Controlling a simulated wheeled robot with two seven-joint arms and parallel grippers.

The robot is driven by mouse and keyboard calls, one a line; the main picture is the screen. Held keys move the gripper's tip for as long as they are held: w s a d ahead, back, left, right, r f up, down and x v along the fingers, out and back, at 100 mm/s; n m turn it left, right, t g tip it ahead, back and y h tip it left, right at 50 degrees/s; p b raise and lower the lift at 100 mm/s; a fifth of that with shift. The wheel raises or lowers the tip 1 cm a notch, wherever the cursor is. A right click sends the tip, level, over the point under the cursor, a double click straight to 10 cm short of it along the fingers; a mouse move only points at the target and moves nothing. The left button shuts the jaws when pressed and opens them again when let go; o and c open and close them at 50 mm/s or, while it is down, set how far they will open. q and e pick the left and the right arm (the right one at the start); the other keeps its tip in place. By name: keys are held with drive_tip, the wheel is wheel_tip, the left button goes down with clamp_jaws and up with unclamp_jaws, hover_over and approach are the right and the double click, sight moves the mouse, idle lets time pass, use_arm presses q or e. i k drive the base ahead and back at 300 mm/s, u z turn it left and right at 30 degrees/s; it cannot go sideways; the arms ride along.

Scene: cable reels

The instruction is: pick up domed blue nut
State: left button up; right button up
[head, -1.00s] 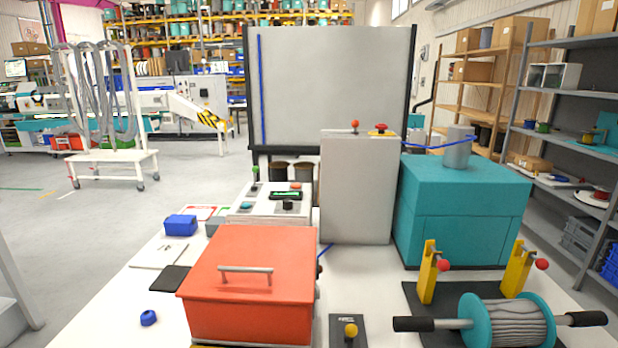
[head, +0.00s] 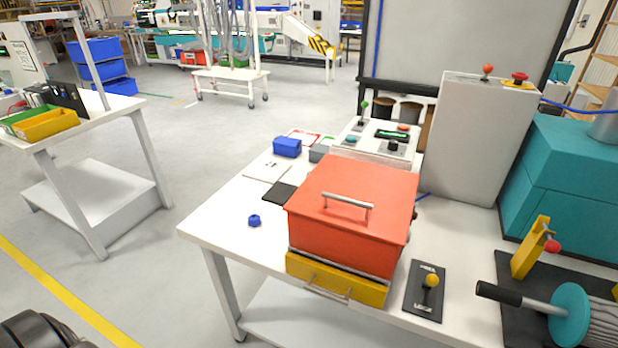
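The domed blue nut (head: 254,220) is small and blue. It lies on the white table (head: 215,225) near its left front part, left of the red lidded box and apart from it. A dark shape at the bottom left corner seems to be part of my own body. Neither gripper can be seen in the head view.
A red box (head: 352,205) with a metal handle stands on a yellow drawer (head: 335,279). Behind the nut lie a black pad (head: 280,192) and a blue block (head: 287,147). A lever plate (head: 425,292) and a cable reel (head: 572,312) stand to the right. Another table (head: 110,115) is at left.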

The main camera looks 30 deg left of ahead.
sight(254, 219)
drive_tip(key=u, duration=2.8)
drive_tip(key=i, duration=2.75)
drive_tip(key=z, duration=2.7)
